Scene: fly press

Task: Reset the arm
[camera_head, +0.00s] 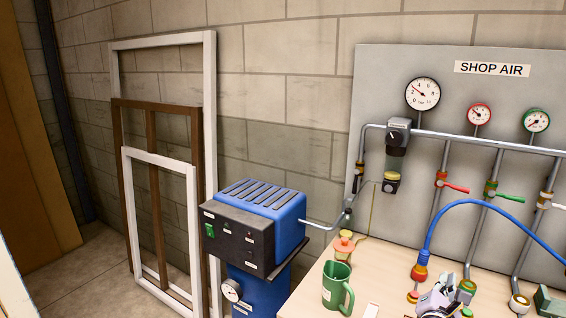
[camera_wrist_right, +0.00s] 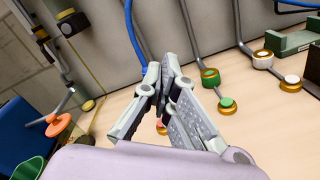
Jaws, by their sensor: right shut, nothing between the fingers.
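My right gripper (camera_head: 446,292) shows at the bottom edge of the head view, over the pale wooden bench (camera_head: 388,268). In the right wrist view the right gripper (camera_wrist_right: 160,80) has its fingertips together with nothing between them. It is in front of the panel's pipe ends, beside the blue hose. Whether it touches anything there, I cannot tell. Most of my right arm is out of the head view. My left gripper is in neither view.
A green mug (camera_head: 336,287) and an orange-red knobbed part (camera_head: 344,247) stand on the bench's left. A blue hose (camera_head: 474,202) arches near the gripper. The grey SHOP AIR panel (camera_head: 420,60) stands behind. A blue compressor (camera_head: 268,212) and leaning frames (camera_head: 211,120) are left.

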